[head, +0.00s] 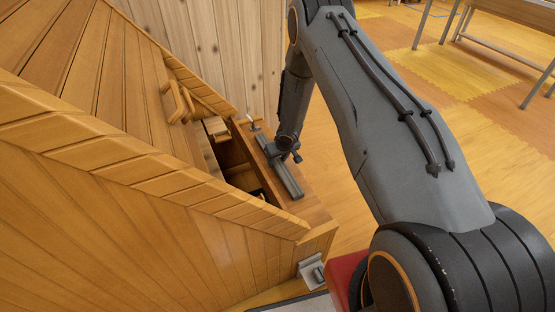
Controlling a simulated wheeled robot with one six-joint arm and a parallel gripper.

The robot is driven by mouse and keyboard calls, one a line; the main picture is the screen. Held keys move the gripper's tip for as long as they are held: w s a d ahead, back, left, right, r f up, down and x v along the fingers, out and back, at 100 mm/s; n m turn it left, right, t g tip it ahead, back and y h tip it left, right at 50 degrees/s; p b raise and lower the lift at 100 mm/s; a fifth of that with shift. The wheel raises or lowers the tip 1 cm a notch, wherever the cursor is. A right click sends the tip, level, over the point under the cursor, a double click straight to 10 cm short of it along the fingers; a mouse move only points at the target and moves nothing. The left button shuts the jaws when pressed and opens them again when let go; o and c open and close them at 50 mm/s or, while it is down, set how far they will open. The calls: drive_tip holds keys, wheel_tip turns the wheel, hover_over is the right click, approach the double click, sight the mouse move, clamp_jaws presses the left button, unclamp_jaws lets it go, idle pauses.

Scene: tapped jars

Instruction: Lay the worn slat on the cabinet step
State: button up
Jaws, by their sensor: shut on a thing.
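The worn slat (288,180) looks like a narrow, weathered grey bar. It shows in the head view over the brown wooden ledge of the cabinet step (316,204), beside a dark opening. The slat runs roughly along the ledge; I cannot tell whether it touches the ledge. My gripper (274,151) is at the far part of the slat and shut on it. The fingertips are small and partly hidden by the wrist.
A large plank-clad wooden structure (120,150) fills the left, with a wooden handle-like piece (178,102) on it. A grey metal bracket (312,271) is at the lower middle. Open floor (470,170) lies right, with a table (510,55) far off.

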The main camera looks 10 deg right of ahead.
drive_tip(key=o, duration=1.3)
drive_tip(key=shift+p+v, duration=0.65)
drive_tip(key=shift+v, duration=3.3)
drive_tip(key=shift+w, duration=0.1)
